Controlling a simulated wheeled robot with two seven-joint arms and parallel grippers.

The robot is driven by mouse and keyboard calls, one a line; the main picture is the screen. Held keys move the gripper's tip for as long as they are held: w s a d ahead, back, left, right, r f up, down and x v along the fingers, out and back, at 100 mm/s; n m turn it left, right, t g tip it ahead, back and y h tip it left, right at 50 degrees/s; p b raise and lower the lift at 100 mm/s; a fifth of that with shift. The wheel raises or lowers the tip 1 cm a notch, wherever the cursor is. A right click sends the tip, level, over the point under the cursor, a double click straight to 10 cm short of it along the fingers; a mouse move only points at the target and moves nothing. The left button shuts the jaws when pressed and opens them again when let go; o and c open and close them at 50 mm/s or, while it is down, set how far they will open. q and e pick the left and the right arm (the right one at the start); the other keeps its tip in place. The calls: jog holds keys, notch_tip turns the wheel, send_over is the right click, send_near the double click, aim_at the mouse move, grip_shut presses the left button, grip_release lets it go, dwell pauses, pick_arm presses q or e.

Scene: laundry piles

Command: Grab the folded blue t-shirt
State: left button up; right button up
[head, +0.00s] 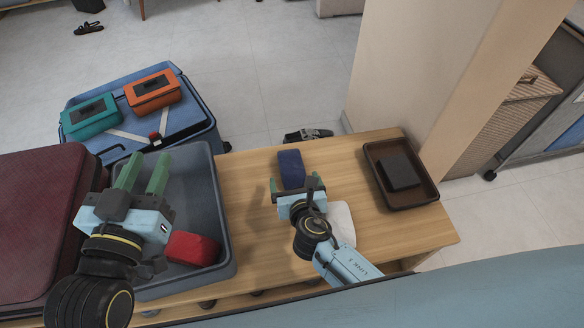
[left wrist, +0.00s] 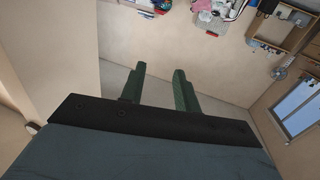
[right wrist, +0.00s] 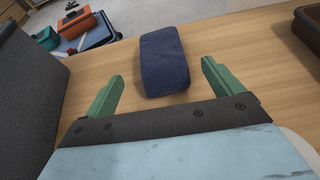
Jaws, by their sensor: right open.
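The folded blue t-shirt (head: 291,169) is a dark blue, narrow bundle lying on the wooden table. In the right wrist view the t-shirt (right wrist: 165,62) lies just beyond the fingertips, roughly between their lines. My right gripper (head: 298,184) is open and empty at the near end of the t-shirt; its open fingers (right wrist: 160,78) also show in the right wrist view. My left gripper (head: 146,158) is open and empty, raised over the grey bin.
The grey bin (head: 227,240) holds a folded red cloth (head: 192,249). A brown tray (head: 427,196) with a folded black item (head: 400,172) stands at the right. A white cloth (head: 341,222) lies near my right arm. A maroon suitcase (head: 45,205) is at the left.

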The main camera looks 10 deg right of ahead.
aim_at(295, 174)
jog(key=shift+w+f, duration=0.2)
jog(key=shift+w, duration=0.35)
jog(key=x, duration=0.1)
jog(key=b+x, duration=0.2)
jog(key=shift+w+d, duration=0.2)
jog(key=shift+d, duration=0.05)
jog(key=shift+w+f+b, duration=0.15)
jog(key=shift+w+b, duration=0.4)
jog(key=shift+w, duration=0.1)
pick_arm(q)
notch_tip(295, 174, up, 9)
jog(key=s+t+h, duration=0.2)
jog(key=t, duration=0.5)
jog(key=shift+s+d+f, duration=0.15)
jog(key=shift+s+d, duration=0.15)
pick_arm(e)
jog(key=c, duration=1.1)
jog(key=shift+c, duration=0.2)
